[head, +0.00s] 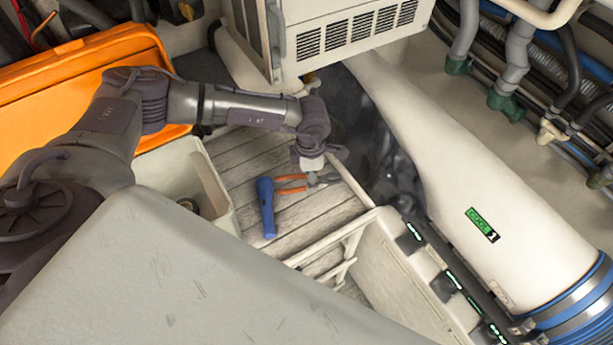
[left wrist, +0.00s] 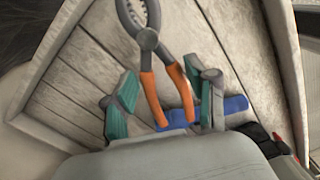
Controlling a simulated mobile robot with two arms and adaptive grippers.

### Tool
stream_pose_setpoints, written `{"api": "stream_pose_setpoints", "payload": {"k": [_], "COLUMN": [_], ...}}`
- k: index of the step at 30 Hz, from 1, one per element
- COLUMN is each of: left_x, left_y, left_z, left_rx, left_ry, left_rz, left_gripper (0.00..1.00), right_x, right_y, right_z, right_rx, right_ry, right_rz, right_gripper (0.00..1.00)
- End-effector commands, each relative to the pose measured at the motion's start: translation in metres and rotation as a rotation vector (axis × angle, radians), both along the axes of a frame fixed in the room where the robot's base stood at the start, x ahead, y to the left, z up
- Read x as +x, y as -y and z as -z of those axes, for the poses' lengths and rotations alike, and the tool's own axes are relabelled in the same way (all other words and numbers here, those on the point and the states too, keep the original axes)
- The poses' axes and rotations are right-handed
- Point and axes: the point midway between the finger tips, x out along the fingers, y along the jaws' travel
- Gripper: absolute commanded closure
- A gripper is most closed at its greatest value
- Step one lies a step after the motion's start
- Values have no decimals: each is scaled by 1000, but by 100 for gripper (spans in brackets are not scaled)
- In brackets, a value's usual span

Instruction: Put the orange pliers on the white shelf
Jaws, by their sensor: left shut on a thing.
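The pliers, with orange handles (head: 292,185) and grey metal jaws, are at my left gripper (head: 314,172), over pale grey planks (head: 240,165). In the left wrist view the orange pliers (left wrist: 150,82) lie between the teal-padded fingers of the left gripper (left wrist: 162,98). I cannot tell whether the pliers touch the planks. No surface stands out clearly as the white shelf. My right gripper is not in view.
A blue torch-like tool (head: 267,207) lies close beside the pliers on the planks. A white vented box (head: 340,35) stands at the back. An orange case (head: 95,70) and a white bin (head: 185,170) are at left. A thick white pipe (head: 470,170) runs along the right.

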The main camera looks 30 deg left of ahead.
Motion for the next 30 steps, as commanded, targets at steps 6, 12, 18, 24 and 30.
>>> {"api": "stream_pose_setpoints", "payload": {"k": [6, 12, 18, 24, 30], "left_x": [1, 1, 1, 1, 1], "left_y": [-8, -8, -8, -8, -8], "left_z": [13, 40, 46, 50, 48], "left_rx": [-1, 0, 0, -1, -1], "left_ry": [-2, 0, 1, 2, 1], "left_rz": [1, 0, 2, 1, 1], "left_gripper": [87, 87, 87, 87, 18], "right_x": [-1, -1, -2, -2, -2], "right_y": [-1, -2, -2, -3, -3], "right_z": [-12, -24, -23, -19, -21], "right_rx": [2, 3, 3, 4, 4], "right_ry": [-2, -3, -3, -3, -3], "right_rz": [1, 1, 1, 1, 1], "right_gripper": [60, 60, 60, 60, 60]}}
